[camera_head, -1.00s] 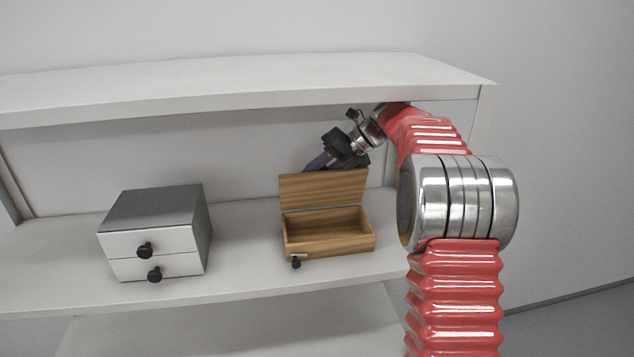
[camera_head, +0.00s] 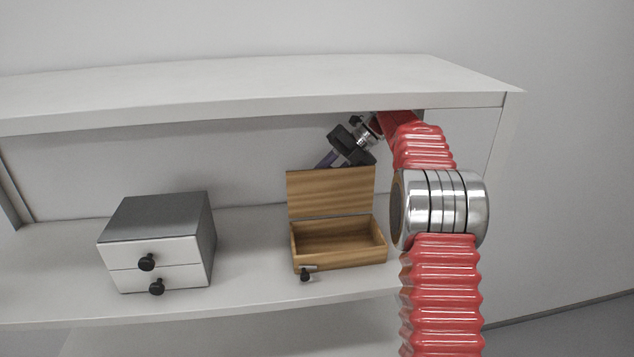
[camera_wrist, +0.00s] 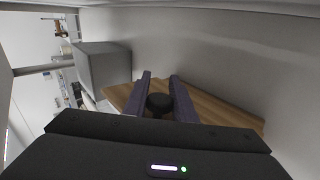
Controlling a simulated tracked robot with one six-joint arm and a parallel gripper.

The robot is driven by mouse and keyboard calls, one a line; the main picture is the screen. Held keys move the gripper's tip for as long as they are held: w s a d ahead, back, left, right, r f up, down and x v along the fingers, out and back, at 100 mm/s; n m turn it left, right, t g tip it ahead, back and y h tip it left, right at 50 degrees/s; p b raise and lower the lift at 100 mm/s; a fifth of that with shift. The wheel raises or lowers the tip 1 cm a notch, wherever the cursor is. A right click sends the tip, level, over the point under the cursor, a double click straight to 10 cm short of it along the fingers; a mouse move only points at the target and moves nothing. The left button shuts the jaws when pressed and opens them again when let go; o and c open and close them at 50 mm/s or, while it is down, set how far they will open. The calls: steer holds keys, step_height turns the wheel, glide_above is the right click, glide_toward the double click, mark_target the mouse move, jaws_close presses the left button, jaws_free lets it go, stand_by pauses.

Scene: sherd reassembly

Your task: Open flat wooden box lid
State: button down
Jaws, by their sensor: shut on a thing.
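The flat wooden box (camera_head: 338,262) stands on the shelf with its inside visible and empty. Its lid (camera_head: 330,192) stands raised along the back edge, inner face toward the head camera. My gripper (camera_head: 328,160) reaches in from the upper right, behind the lid's top edge, and its fingertips are partly hidden there. In the wrist view, the purple fingers (camera_wrist: 159,92) flank a round black knob (camera_wrist: 159,102) on the wooden lid (camera_wrist: 215,108). My gripper is shut on this knob.
A small grey cabinet (camera_head: 160,220) with two white drawers and black knobs stands left of the box. Another black knob (camera_head: 305,275) is at the box's front left. The upper shelf board (camera_head: 250,105) is close above my gripper. Shelf between cabinet and box is clear.

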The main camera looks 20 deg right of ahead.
steer(key=shift+f, duration=0.25)
steer(key=c, duration=1.5)
jaws_free()
steer(key=shift+r, duration=0.1)
steer(key=shift+o, duration=0.2)
steer(key=shift+r, duration=0.1)
